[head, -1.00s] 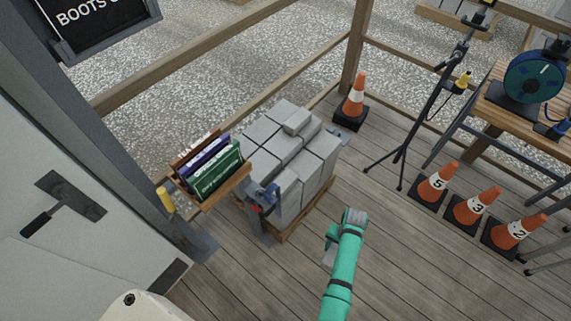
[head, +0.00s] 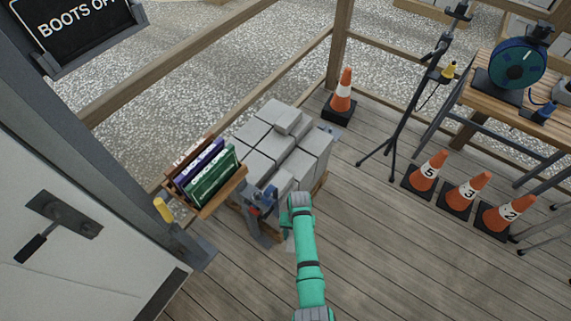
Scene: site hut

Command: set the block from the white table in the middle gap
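Grey blocks (head: 305,160) stand stacked close together on a low wooden pallet in the head view, left of centre. My gripper (head: 288,243) is mostly hidden behind and below the arm; only a small pale grey patch shows there. I cannot tell whether that patch is a finger or a held block, or whether the gripper is open. I see no white table and cannot make out a middle gap.
An orange cone (head: 342,95), a black tripod (head: 402,125) and numbered cones (head: 463,193) stand right. Plank floor (head: 400,260) is clear at lower right.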

